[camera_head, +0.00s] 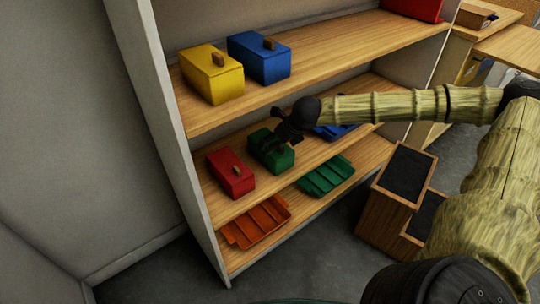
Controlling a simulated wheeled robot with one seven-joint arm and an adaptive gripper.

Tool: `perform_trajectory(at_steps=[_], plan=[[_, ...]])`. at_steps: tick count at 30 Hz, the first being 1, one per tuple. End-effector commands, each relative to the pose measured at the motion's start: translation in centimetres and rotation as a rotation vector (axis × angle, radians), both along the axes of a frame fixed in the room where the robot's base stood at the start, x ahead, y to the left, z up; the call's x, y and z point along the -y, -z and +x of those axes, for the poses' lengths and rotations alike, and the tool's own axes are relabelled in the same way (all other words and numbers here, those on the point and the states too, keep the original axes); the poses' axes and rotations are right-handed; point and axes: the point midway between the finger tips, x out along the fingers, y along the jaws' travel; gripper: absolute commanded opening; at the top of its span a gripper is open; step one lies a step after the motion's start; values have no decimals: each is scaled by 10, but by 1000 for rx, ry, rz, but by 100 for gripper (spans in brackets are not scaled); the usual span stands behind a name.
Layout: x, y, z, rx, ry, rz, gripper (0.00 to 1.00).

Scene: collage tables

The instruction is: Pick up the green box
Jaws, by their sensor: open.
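The green box (283,158) stands on the middle shelf, between a red box and a blue item. It has a lid with a knob partly hidden by my gripper. My gripper (271,144) is open at the green box, its dark fingers over the top of the box. I cannot tell whether the fingers touch it. My arm reaches in from the right.
The red box (232,180) stands close on the left. A blue item (335,131) lies behind my arm. Yellow (212,80) and blue (264,62) boxes stand on the shelf above. Orange (257,222) and green (326,175) trays lie below. A wooden step unit (383,212) stands right.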

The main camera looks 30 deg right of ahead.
Motion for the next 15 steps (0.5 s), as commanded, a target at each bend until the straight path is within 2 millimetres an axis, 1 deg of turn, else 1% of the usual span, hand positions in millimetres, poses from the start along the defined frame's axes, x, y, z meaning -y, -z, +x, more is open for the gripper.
perform_trajectory(at_steps=[1, 5, 15], plan=[[-1, 4, 2, 0, -1, -1, 100], [-2, 9, 7, 0, -2, 0, 100], [-9, 39, 30, -1, -4, -1, 100]])
